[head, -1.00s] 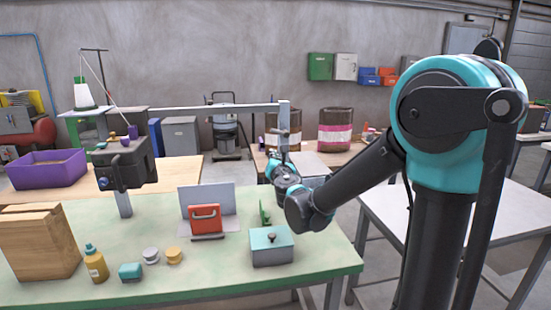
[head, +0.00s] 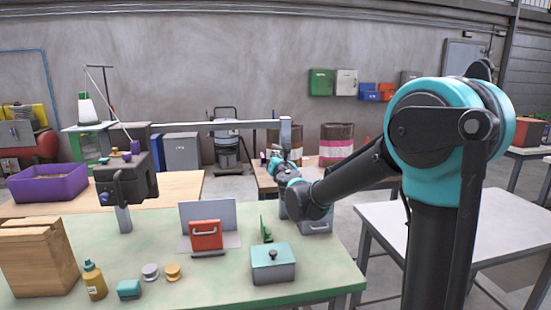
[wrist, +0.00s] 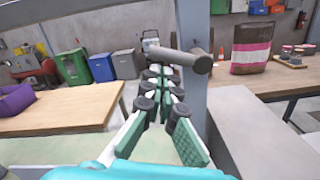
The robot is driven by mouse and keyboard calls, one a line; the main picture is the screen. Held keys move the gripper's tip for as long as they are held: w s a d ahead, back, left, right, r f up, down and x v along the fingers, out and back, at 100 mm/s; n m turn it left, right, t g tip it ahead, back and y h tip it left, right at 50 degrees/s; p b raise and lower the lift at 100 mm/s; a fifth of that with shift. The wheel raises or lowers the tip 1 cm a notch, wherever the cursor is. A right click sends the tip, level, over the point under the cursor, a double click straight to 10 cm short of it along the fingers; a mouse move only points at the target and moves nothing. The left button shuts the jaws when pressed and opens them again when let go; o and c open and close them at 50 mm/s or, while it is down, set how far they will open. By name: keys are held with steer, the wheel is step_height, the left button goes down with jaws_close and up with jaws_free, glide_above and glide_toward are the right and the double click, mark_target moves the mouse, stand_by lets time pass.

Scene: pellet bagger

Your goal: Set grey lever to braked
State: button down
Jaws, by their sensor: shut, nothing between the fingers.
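A grey rod-shaped lever (wrist: 180,57) with a thick round end lies crosswise in the wrist view, in front of a grey upright post (wrist: 222,25). The post also shows in the head view (head: 285,135), at the right end of a long horizontal beam. The lever is too small to make out in the head view. My gripper (wrist: 160,72) is shut and empty, its green-padded fingers pointing at the lever. The fingertips appear just below and beside the rod; I cannot tell whether they touch it. In the head view my gripper (head: 279,160) is close to the post.
A dark machine head (head: 128,182) stands at left. A white table (head: 450,230) is at right.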

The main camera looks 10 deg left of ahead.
steer(key=shift+r+m, duration=0.35)
steer(key=shift+m, duration=0.45)
steer(key=d+r+m, duration=0.1)
steer(key=m, duration=0.3)
steer(key=d+r+m, duration=0.1)
steer(key=r+m, duration=0.1)
steer(key=m, duration=0.2)
steer(key=w+d+r+m, duration=0.1)
steer(key=m, duration=0.3)
steer(key=shift+r+h, duration=0.35)
steer(key=shift+h, duration=0.05)
stand_by(0.7)
steer(key=s+a, duration=0.1)
steer(key=s, duration=1)
steer(key=shift+s, duration=0.35)
